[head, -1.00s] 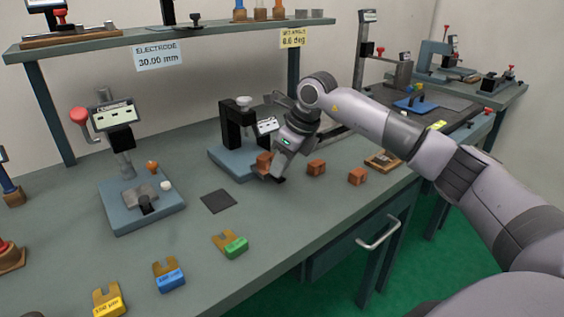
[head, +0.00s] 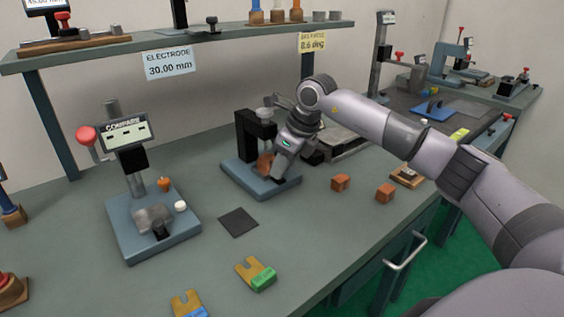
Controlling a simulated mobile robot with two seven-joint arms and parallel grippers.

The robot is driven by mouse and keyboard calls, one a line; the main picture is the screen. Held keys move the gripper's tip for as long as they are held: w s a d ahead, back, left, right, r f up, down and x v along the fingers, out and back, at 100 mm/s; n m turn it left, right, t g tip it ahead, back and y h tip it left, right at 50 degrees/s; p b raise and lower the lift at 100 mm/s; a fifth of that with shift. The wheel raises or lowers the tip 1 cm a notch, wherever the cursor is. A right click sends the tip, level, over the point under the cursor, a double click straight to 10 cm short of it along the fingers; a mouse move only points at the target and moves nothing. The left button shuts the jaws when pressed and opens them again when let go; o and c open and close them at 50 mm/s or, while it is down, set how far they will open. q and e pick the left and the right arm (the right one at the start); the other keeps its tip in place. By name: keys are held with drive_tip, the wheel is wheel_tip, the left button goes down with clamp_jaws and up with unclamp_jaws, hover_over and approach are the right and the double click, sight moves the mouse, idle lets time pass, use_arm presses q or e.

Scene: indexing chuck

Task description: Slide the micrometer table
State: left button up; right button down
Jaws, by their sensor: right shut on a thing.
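A blue-based device with a black column (head: 246,138) stands at the back middle of the bench. I cannot clearly make out a separate sliding table on it, as my gripper covers its right side. My right gripper (head: 272,168) reaches down over its blue base (head: 247,180) and is shut. A copper-brown block (head: 264,162) shows at its fingertips, close to the column. The fingers partly hide the block, and I cannot tell if it touches the base. My left gripper is not in view.
A comparator stand (head: 137,180) is at left. A dark pad (head: 238,222) and a green-tagged fork gauge (head: 257,274) lie in front.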

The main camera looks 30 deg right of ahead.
drive_tip(key=shift+w+r, duration=0.15)
drive_tip(key=shift+r, duration=0.05)
drive_tip(key=c, duration=0.9)
unclamp_jaws()
drive_tip(key=shift+f, duration=0.15)
drive_tip(key=shift+c, duration=0.2)
drive_tip(key=v, duration=0.7)
